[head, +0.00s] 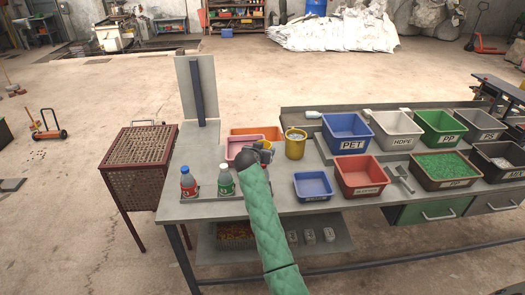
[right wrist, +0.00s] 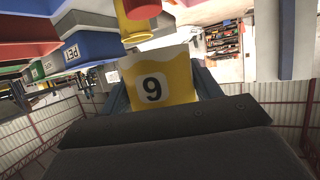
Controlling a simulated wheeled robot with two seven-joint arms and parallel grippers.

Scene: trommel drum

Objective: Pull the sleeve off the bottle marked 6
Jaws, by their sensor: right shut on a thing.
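In the right wrist view, which is upside down, the bottle marked 6 shows as a pale body with a yellow sleeve (right wrist: 178,88) and a white number patch. My right gripper (right wrist: 158,92) is shut on it, with one finger at each side. I cannot tell whether the fingers press on the sleeve or on the bottle. In the head view my right gripper (head: 262,154) is above the table's back part, and the held bottle is hidden or too small to tell. My left gripper is not in view.
A red-labelled bottle (head: 189,184) and a green-labelled bottle (head: 226,182) stand at the table's left front. A yellow bucket (head: 295,146) stands right of my gripper. A pink tray (head: 232,152) is behind. Labelled bins, including the blue PET bin (head: 346,133), fill the right side.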

